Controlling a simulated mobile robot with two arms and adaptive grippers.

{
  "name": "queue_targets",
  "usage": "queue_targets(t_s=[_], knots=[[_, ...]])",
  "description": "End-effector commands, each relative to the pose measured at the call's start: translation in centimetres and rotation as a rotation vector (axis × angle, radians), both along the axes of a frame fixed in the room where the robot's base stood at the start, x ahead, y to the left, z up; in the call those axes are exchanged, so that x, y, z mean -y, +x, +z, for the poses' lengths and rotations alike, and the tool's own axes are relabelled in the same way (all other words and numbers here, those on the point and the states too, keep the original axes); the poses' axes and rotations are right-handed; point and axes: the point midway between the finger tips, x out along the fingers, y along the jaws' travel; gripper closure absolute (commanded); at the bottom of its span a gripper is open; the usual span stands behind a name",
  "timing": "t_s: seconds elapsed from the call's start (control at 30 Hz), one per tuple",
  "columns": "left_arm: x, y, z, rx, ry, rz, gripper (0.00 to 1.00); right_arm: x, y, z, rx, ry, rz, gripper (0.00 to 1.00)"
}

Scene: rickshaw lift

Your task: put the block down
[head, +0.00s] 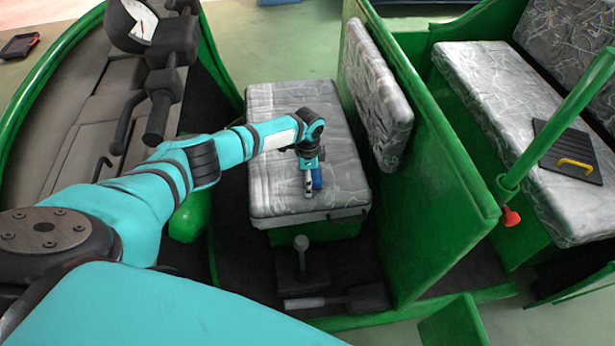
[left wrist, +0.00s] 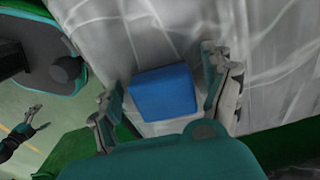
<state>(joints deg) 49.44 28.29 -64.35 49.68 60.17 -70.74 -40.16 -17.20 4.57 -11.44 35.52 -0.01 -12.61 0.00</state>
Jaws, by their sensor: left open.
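The blue block (left wrist: 165,92) rests on the grey patterned seat and lies between the fingers of my left gripper in the left wrist view. A gap shows between the block and each finger. In the head view the block (head: 317,179) is small and partly hidden by my left gripper (head: 309,184), which points down at the front part of the seat cushion (head: 275,110). My left gripper (left wrist: 165,100) is open around the block. My right gripper (left wrist: 41,117) shows small at the left edge of the left wrist view, its fingertips apart and empty, away from the block.
A green partition (head: 425,150) with a padded backrest (head: 375,95) stands right of the seat. Beyond it are a rear bench (head: 480,75) and a dark board with a yellow handle (head: 572,160). Levers (head: 302,262) stand in front of the seat. Handlebars (head: 160,100) are at the upper left.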

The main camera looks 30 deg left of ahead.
Motion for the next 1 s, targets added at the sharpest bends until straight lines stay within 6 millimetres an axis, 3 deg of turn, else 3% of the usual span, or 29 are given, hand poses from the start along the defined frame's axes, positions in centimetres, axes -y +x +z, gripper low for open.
queue_targets(t_s=[0.7,1.0], knots=[[0.0,-0.7,13.1,0.001,0.000,0.000,0.18,-0.2,0.0,12.9,-0.001,0.003,0.000,0.00],[0.1,-0.7,17.3,0.001,0.000,0.000,0.18,-0.1,0.0,16.8,0.000,0.001,0.001,0.00]])
